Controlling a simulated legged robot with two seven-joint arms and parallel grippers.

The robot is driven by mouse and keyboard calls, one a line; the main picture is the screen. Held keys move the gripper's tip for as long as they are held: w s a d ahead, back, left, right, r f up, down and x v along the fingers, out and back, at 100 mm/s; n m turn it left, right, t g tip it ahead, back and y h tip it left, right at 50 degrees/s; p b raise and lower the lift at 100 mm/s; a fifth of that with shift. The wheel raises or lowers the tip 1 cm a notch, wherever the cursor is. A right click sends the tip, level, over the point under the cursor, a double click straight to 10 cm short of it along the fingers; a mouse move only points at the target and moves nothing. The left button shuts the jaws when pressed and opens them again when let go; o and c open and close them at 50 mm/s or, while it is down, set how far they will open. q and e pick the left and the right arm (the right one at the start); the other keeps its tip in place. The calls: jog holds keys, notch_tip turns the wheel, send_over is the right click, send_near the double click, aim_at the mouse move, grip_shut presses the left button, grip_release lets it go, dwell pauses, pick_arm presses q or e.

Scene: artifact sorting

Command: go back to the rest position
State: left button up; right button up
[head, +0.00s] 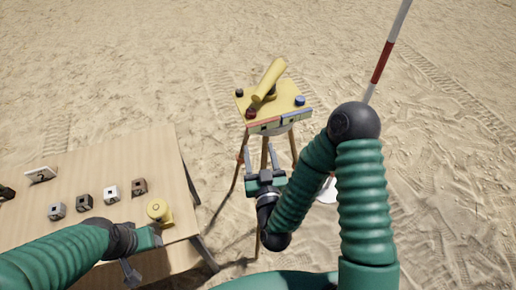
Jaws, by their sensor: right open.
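My right gripper (261,156) is open, with its two fingers apart and pointing away from me. It is just in front of and below the yellow instrument (270,95) on its tripod. Nothing shows between its fingers.
The wooden table (110,165) holds several small dark, grey, white and brown blocks (110,194) and a white piece (41,174). The tripod legs (236,180) spread near my right gripper. A red and white pole (381,62) stands behind my right arm. Open sand lies around.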

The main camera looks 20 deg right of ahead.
notch_tip(320, 180, down, 6)
jog(key=a+f+n+g+y, duration=0.1)
jog(key=a+n+g+y, duration=0.25)
jog(key=g, duration=0.35)
jog(key=s+d+r+m+g, duration=0.1)
jog(key=s+d+g, duration=0.2)
jog(key=s, duration=0.4)
jog(key=s+d+r+g, duration=0.1)
jog(key=s+d+g, duration=0.3)
jog(key=s, duration=0.4)
jog(key=shift+s+r+m+g+h, duration=0.2)
jog(key=shift+m+g+h, duration=0.15)
jog(key=shift+g, duration=0.25)
